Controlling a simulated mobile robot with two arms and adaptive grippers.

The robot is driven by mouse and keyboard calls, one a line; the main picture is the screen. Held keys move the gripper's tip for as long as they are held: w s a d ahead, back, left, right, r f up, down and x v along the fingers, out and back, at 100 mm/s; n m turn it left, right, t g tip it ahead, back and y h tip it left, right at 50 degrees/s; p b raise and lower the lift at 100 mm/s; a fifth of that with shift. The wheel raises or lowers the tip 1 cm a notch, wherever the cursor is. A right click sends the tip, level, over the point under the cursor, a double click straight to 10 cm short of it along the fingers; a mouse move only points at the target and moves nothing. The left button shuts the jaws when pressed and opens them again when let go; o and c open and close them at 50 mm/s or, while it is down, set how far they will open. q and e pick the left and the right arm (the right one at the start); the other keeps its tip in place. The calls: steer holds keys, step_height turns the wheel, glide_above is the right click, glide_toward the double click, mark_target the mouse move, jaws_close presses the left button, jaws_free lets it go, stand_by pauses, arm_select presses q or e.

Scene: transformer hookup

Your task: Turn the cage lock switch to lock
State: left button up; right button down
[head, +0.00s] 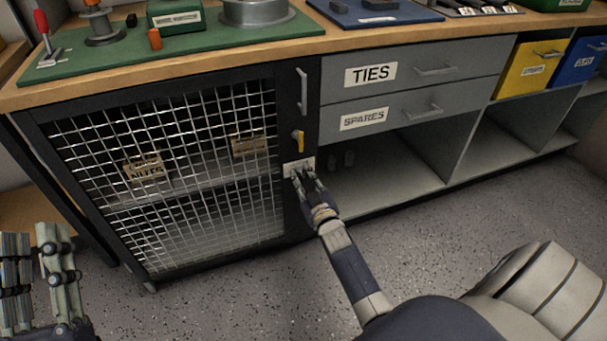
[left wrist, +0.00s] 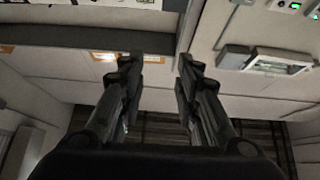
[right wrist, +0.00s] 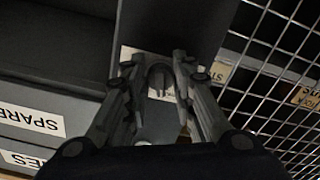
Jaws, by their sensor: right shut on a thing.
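The mesh cage (head: 200,210) is shut, in the bench's left part. Its lock switch is a dark knob (right wrist: 158,80) on a pale plate (head: 288,168) on the black post right of the mesh. My right gripper (head: 304,176) is at this plate, its fingers on either side of the knob and shut on it in the right wrist view (right wrist: 160,82). The fingers hide most of the knob in the head view, and I cannot read its setting. A yellow handle (head: 299,138) sits above the plate. My left gripper (head: 38,245) is open and empty at the lower left, far from the switch.
A vertical bar handle (head: 302,90) is on the cage door. Drawers labelled TIES (head: 412,72) and SPARES (head: 405,108) and open shelves lie to the right. Boxes stand inside the cage. The speckled floor (head: 225,290) in front is clear.

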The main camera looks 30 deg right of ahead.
steer(key=shift+r+n, duration=0.1)
steer(key=shift+n, duration=1.1)
arm_select(q)
steer(key=shift+w+f+g+y+p, duration=0.2)
steer(key=shift+w+f+g, duration=0.25)
steer(key=shift+f, duration=0.3)
steer(key=shift+w+f+g+y+p, duration=0.1)
steer(key=shift+w+f+g+y, duration=0.15)
steer(key=shift+f+g, duration=0.4)
steer(key=shift+w+f+g+y+p, duration=0.15)
steer(key=shift+w+f+g, duration=0.25)
steer(key=shift+f, duration=0.45)
arm_select(e)
steer(key=shift+n, duration=1.3)
arm_select(q)
steer(key=shift+f, duration=0.1)
arm_select(e)
steer(key=c, duration=1.4)
jaws_free()
steer(key=shift+o, duration=0.2)
steer(key=v, duration=1.2)
steer(key=shift+d, duration=0.1)
